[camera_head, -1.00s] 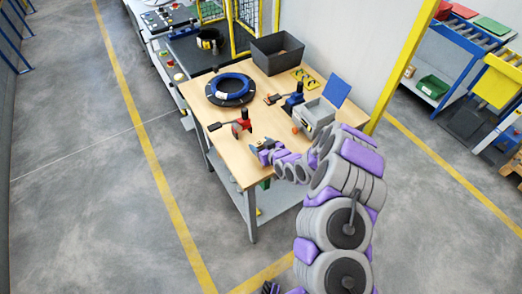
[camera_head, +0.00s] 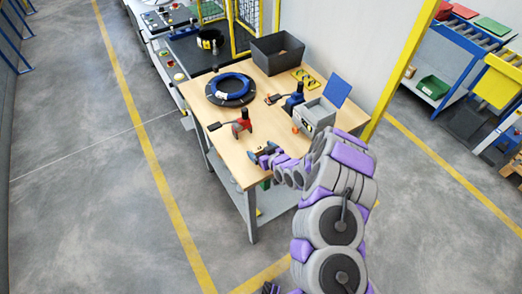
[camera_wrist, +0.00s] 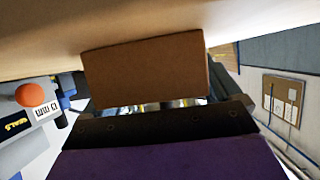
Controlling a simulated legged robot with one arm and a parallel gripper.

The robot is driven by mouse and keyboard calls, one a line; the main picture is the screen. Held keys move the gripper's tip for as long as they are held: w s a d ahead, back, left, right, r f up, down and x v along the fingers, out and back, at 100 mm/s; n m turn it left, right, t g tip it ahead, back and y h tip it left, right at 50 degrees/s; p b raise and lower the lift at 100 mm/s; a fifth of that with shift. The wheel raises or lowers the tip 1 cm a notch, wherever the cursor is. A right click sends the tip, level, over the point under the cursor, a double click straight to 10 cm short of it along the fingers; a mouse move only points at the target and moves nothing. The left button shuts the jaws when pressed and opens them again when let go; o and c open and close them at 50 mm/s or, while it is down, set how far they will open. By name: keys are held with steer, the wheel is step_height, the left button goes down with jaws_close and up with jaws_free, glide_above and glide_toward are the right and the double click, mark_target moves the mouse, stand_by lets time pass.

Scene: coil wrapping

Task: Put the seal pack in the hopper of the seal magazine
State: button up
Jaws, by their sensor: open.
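My gripper (camera_head: 260,153) is open, low over the near right part of the wooden table. In the wrist view, a plain brown block (camera_wrist: 145,70), which looks like the seal pack, is close in front of the dark jaw bar (camera_wrist: 165,122). I cannot tell whether the jaws touch it. In the head view my gripper hides the pack. The seal magazine (camera_head: 312,115) is a grey box with a raised blue lid (camera_head: 337,88), at the table's right side. In the wrist view its lettered side (camera_wrist: 20,124) shows upside down at the left.
The wooden table (camera_head: 235,142) also holds a black and blue ring (camera_head: 231,88), a red clamp tool (camera_head: 241,124), a blue tool (camera_head: 293,100) and a dark grey bin (camera_head: 277,52). A yellow post (camera_head: 405,60) stands behind the table's right side.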

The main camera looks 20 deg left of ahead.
stand_by(0.4)
steer(key=p+v, duration=0.2)
steer(key=v, duration=1.5)
steer(key=shift+s, duration=0.15)
steer(key=shift+d+r, duration=0.15)
